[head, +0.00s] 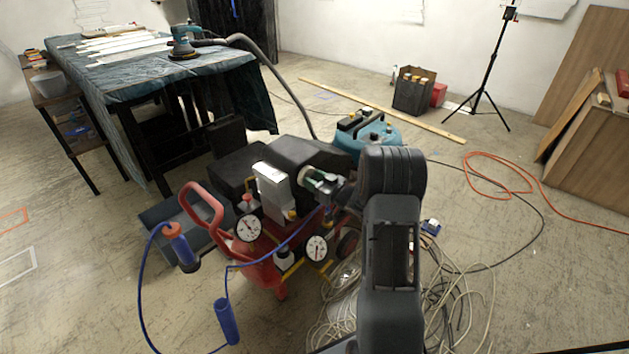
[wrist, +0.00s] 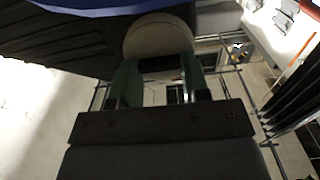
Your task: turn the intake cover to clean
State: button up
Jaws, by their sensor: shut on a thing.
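The intake cover (wrist: 160,36) is a round cream-coloured cap in the wrist view, at the upper middle, against dark ridged housing. My gripper (wrist: 157,66) has green-padded fingers on either side of the cap's near part and is shut on it. In the head view my gripper (head: 316,181) is at the side of the compressor (head: 240,168), a black and red machine with gauges. My arm covers part of the machine there. The cap is mostly hidden by the fingers in that view, and I cannot read any marking on it.
A red handle (head: 203,205) and two gauges (head: 248,228) stand at the compressor's front. A blue hose (head: 143,290) loops at the left. Pale cable coils (head: 450,290) lie beside my arm. A teal vacuum (head: 368,135) stands behind. A covered table (head: 170,80) is at the back left.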

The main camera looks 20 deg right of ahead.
jog(key=m+p, duration=0.2)
jog(key=p, duration=0.1)
jog(key=shift+r+m, duration=0.2)
jog(key=shift+m, duration=0.2)
jog(key=m+p, duration=0.4)
jog(key=m, duration=0.1)
jog(key=shift+d+f+m, duration=0.1)
jog(key=shift+m, duration=0.2)
jog(key=m+p, duration=0.3)
jog(key=m, duration=0.2)
jog(key=shift+f+p, duration=0.1)
jog(key=shift+p, duration=0.2)
jog(key=shift+f+m+p, duration=0.2)
jog(key=shift+m+p, duration=0.7)
jog(key=shift+m, duration=1.3)
jog(key=o, duration=0.9)
